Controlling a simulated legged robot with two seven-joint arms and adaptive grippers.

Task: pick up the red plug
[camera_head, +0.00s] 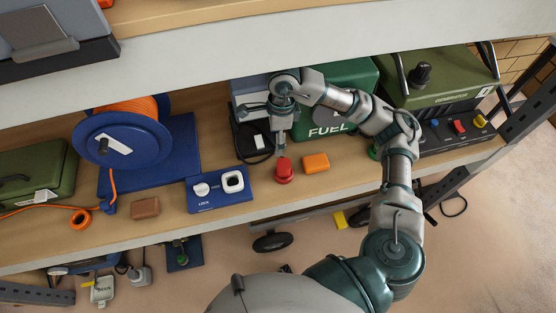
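The red plug (284,173) stands on the wooden shelf, near the middle of the head view. My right arm reaches in from the right, and its gripper (281,145) points down just above and behind the plug. The lower end of the gripper is very close to the plug's top; I cannot tell whether they touch. The fingers are small and overlap in this view, so their opening is unclear. The plug looks upright and rests on the shelf. My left gripper is not in view.
An orange block (315,163) lies right of the plug. A blue panel (221,201) with a white knob and socket is to the left, with a brown block (145,208) beyond. A green fuel can (342,78) and a generator (437,80) stand behind. An upper shelf (300,50) overhangs.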

